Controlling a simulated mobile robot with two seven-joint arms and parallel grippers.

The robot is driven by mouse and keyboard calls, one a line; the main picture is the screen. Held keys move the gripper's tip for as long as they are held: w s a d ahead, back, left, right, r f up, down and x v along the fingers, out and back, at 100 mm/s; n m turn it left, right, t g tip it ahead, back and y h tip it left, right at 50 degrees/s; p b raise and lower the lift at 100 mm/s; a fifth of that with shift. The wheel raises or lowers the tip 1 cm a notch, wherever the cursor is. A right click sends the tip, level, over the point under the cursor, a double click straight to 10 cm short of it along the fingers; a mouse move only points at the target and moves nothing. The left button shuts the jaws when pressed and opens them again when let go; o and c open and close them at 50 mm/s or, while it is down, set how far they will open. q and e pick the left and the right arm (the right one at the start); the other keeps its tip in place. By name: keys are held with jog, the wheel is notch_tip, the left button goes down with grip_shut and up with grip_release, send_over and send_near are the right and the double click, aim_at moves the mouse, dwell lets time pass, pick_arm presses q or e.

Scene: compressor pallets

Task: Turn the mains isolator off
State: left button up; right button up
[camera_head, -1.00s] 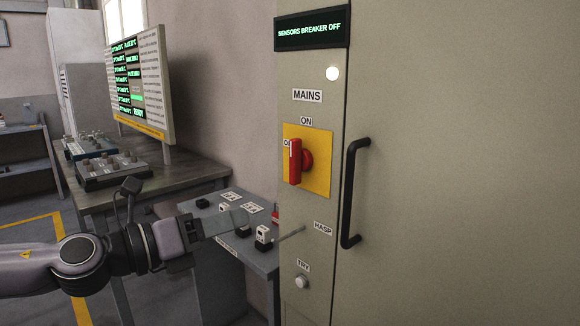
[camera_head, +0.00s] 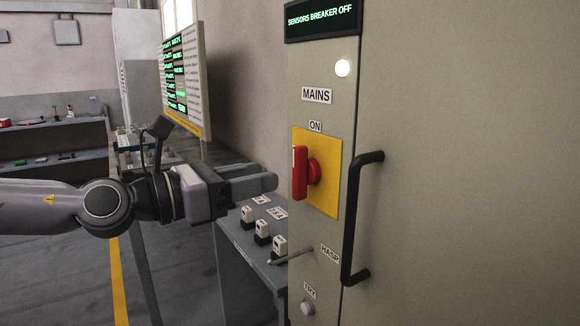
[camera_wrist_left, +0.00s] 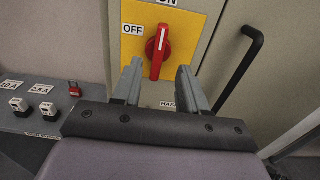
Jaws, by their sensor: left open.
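The mains isolator is a red rotary handle (camera_head: 301,172) on a yellow plate (camera_head: 327,172), on the grey cabinet front under the "MAINS" and "ON" labels. In the left wrist view the red handle (camera_wrist_left: 158,52) stands upright, its white line pointing up toward "ON", with "OFF" to its left. My left gripper (camera_head: 272,183) is just left of the handle in the head view. In the wrist view its two fingers (camera_wrist_left: 160,82) are open, one on either side below the handle's lower end. I cannot tell whether they touch it. My right gripper is not in view.
A black door handle (camera_head: 359,218) stands out right of the isolator. A low grey bench (camera_head: 240,262) with small labelled blocks lies under my left gripper. A display board (camera_head: 190,85) stands behind.

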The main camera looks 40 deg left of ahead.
aim_at(294, 170)
pick_arm(q)
jog(key=shift+p+x, duration=1.35)
jog(key=shift+x, duration=0.55)
jog(key=shift+w+d+f, duration=0.1)
jog(key=shift+w+d, duration=0.1)
jog(key=shift+w, duration=0.3)
jog(key=shift+w+d, duration=0.2)
jog(key=shift+w, duration=0.3)
jog(key=shift+w, duration=0.15)
grip_shut()
